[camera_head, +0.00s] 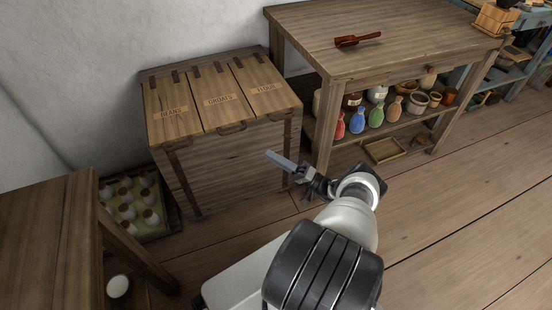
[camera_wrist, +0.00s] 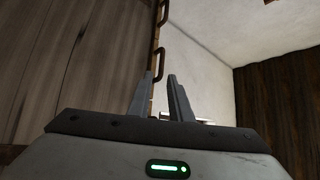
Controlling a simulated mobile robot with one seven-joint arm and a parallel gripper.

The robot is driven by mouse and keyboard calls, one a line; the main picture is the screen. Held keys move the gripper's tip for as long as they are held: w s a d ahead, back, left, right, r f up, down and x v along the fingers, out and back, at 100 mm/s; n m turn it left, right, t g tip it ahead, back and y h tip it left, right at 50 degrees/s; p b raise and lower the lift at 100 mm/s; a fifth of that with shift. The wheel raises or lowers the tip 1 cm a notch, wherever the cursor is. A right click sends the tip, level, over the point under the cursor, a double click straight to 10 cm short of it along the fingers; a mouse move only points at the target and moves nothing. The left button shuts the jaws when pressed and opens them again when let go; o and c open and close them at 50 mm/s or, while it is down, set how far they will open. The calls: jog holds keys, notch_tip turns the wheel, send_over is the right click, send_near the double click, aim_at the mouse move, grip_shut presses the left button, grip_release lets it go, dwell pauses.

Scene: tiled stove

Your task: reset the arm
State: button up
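My gripper (camera_head: 278,159) is in front of the wooden bin chest (camera_head: 235,165), near its right front side, in the head view. In the wrist view my gripper (camera_wrist: 161,76) shows two grey fingers with a gap between them and nothing held. My white and black arm reaches up from the bottom of the head view. In the wrist view, the chest front's planks and handles rise beside the fingers.
A wooden table (camera_head: 385,50) stands to the right, with a red-brown scoop-like tool (camera_head: 357,40) on top and bottles and jars on its shelf. A crate of pale bottles (camera_head: 133,230) and another table (camera_head: 45,235) are at left. Floor is free at right.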

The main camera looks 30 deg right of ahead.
jog(key=shift+s+d+f, duration=0.1)
jog(key=shift+s+d, duration=0.2)
jog(key=shift+s, duration=0.1)
dwell(0.3)
